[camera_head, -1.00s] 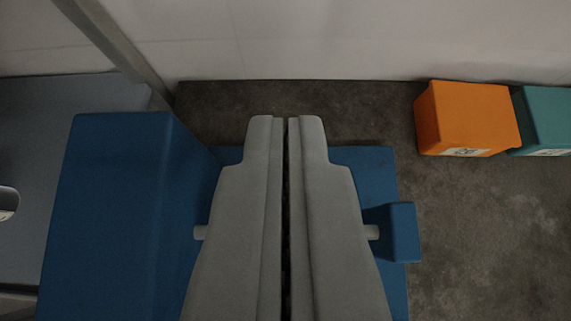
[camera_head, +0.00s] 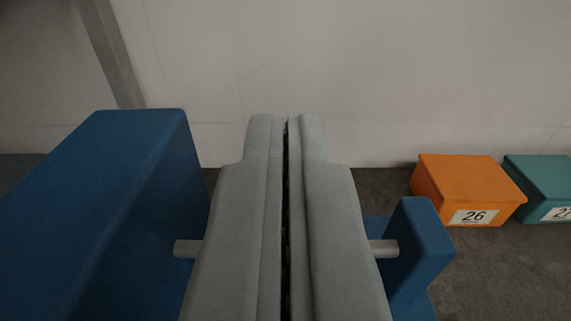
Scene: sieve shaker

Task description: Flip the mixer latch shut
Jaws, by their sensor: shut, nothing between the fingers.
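My gripper (camera_head: 286,122) is shut and empty, its two grey fingers pressed together in the middle of the view. A blue machine, which I take for the mixer, has a large block (camera_head: 90,215) on the left and a small upright post (camera_head: 420,245) on the right. A thin grey rod shows on both sides of my gripper, with its left end (camera_head: 187,249) by the block and its right end (camera_head: 385,248) at the post. My fingers hide the middle of the rod and whatever lies between. I cannot tell whether they touch it, or how the latch stands.
A pale wall (camera_head: 350,70) stands behind, with a grey upright strip (camera_head: 112,55) at upper left. An orange box (camera_head: 465,182) marked 26 and a teal box (camera_head: 540,180) stand on the dark floor (camera_head: 495,275) at right.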

